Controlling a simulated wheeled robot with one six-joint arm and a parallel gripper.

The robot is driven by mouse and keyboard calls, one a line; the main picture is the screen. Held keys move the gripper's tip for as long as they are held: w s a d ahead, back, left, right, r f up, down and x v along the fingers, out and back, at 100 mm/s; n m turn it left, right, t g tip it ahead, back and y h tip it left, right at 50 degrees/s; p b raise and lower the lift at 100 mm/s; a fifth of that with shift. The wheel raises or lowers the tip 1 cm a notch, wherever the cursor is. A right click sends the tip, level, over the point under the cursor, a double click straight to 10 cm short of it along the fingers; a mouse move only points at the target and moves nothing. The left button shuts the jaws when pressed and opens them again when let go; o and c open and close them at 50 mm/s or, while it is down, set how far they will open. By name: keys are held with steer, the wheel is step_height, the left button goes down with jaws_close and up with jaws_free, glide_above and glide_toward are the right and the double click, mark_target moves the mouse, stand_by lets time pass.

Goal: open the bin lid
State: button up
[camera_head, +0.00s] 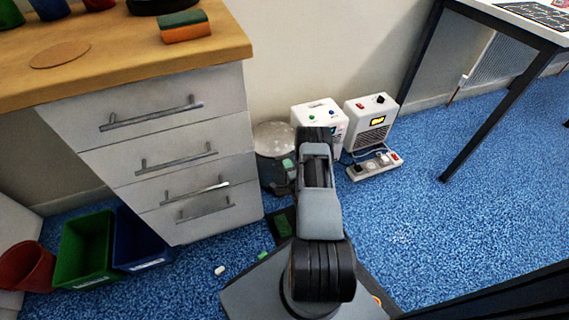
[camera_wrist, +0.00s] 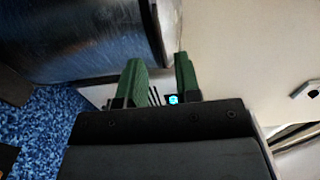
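The bin (camera_head: 274,144) is a round grey metal can with a pale speckled lid (camera_head: 272,133), standing on the floor between the drawer unit and the white devices. The lid looks shut. My gripper (camera_wrist: 158,68) has two green fingers with a gap between them and nothing held. In the head view one green finger (camera_head: 288,164) shows in front of the bin's side; my arm hides the rest. In the wrist view a dark, shiny curved surface (camera_wrist: 80,35), apparently the bin, lies up and left of the fingers. Whether a finger touches it I cannot tell.
Two white devices (camera_head: 319,116) (camera_head: 370,122) and a power strip (camera_head: 374,166) stand right of the bin. The drawer unit (camera_head: 165,165) is close on its left. Green (camera_head: 86,250) and blue (camera_head: 140,243) open containers stand further left. Blue carpet at right is clear.

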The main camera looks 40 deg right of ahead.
steer(key=shift+b+x, duration=0.45)
steer(key=shift+x, duration=1.45)
steer(key=shift+c, duration=0.4)
jaws_close()
